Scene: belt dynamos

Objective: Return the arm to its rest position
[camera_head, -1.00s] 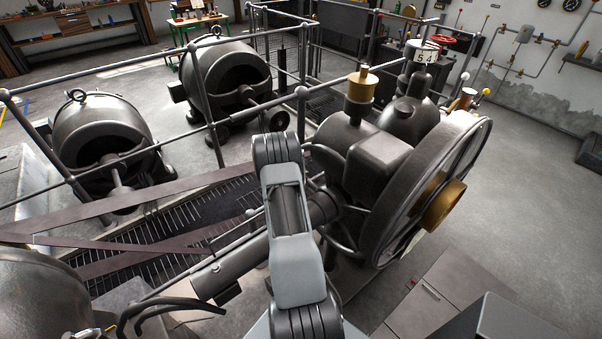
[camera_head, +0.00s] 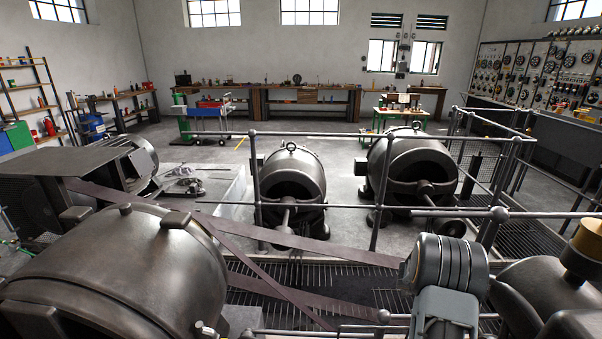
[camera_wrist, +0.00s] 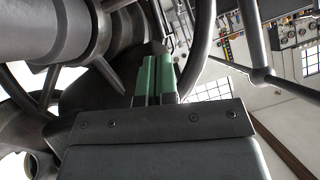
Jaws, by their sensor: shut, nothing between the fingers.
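My gripper (camera_wrist: 154,78) shows in the wrist view with its two green fingers side by side, shut and empty. Dark round metal machinery and a curved wheel rim (camera_wrist: 204,40) lie behind and around the fingers. I cannot tell whether the fingers touch any of it. In the head view my arm (camera_head: 445,285) stands at the lower right, a grey link with a dark ribbed joint. My gripper is outside the head view.
A pipe railing (camera_head: 400,212) runs across the middle, with two dark dynamos (camera_head: 292,180) (camera_head: 412,165) behind it. Flat belts (camera_head: 290,245) cross over a floor grating. A large dark machine (camera_head: 110,270) fills the lower left. A brass cup (camera_head: 588,240) stands right of my arm.

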